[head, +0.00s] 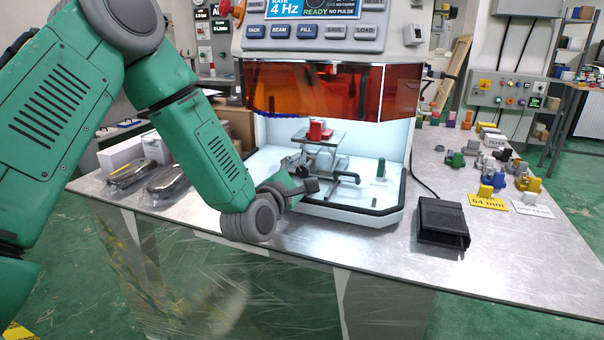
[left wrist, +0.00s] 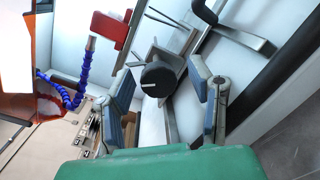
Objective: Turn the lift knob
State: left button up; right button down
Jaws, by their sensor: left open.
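The lift knob (left wrist: 158,78), a round black knob with a white line on its face, sits on the metal lift stand inside the lit machine chamber. My left gripper (left wrist: 162,82) is open, with one blue-grey finger on each side of the knob in the left wrist view. I see gaps beside the knob, so the fingers do not appear closed on it. In the head view my left gripper (head: 299,181) is at the chamber's front opening, by the stand (head: 322,152); I cannot make out the knob clearly there. My right gripper is not in view.
A red block (head: 318,131) sits on the stand's top plate under the orange shield (head: 330,90). A black bent bar (head: 345,178) lies right of the gripper. A blue segmented hose (left wrist: 80,80) hangs nearby. A black pedal (head: 442,222) stands on the bench at right.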

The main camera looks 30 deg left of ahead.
pick_arm(q)
jog(key=shift+d+r, duration=0.1)
jog(key=shift+d, duration=0.1)
grip_shut()
jog(key=shift+a, duration=0.1)
jog(key=shift+s, duration=0.1)
jog(key=shift+m, duration=0.4)
jog(key=m+p, duration=0.2)
jog(key=m, duration=0.1)
jog(key=shift+g, duration=0.3)
jog(key=shift+f+m+p, duration=0.2)
jog(key=shift+m+p, duration=0.3)
jog(key=shift+m, duration=0.9)
